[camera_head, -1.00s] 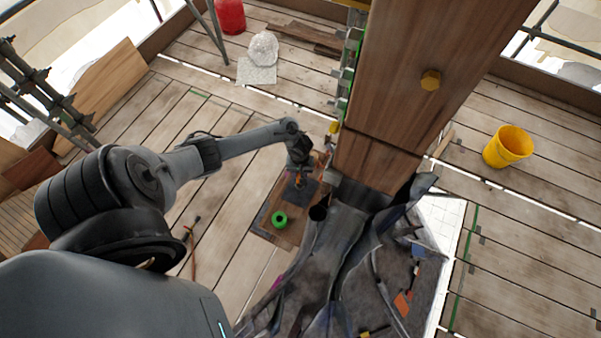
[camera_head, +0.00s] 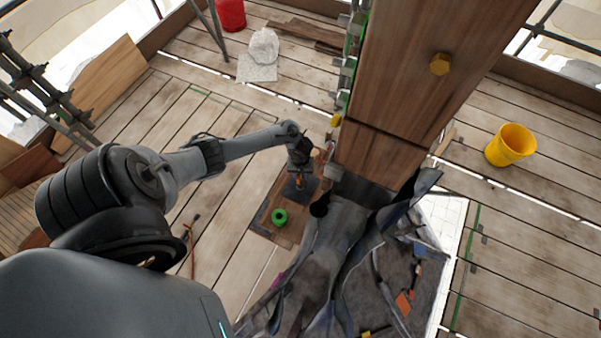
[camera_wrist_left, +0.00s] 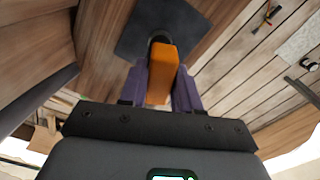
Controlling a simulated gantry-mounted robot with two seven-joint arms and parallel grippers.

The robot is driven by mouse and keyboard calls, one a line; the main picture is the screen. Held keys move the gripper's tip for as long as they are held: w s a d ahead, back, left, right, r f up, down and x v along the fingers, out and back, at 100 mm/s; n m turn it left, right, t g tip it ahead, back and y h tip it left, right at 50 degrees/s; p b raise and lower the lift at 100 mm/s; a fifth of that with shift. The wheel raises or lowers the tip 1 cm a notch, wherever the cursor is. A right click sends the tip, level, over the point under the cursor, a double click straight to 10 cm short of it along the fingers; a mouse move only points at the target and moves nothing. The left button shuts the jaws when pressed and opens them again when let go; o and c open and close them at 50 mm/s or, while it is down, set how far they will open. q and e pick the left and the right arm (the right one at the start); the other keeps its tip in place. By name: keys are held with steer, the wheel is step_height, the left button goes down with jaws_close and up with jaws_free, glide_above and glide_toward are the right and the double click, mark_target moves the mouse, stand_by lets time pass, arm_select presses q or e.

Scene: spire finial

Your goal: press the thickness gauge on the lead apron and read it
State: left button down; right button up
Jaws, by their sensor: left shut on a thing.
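My left gripper (camera_head: 299,178) is shut on an orange block-shaped tool, likely the thickness gauge (camera_wrist_left: 161,73), with a dark round end pointing away from the jaws. Beyond that end is a flat dark square sheet (camera_wrist_left: 138,38), which also shows on a wooden board in the head view (camera_head: 289,190). I cannot tell whether the gauge touches the sheet. The gauge's reading is not visible. Crumpled grey sheeting, likely the lead apron (camera_head: 335,245), drapes around the foot of the wooden post (camera_head: 385,100), right of the gripper. My right gripper is not in view.
A green roll (camera_head: 280,216) sits on the wooden board (camera_head: 262,232) near the gripper. The post stands close on the right. A yellow bucket (camera_head: 511,145) is at right, a red container (camera_head: 230,14) at the back. Deck planks at left are mostly clear.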

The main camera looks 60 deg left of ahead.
arm_select(q)
steer(key=c, duration=0.7)
jaws_free()
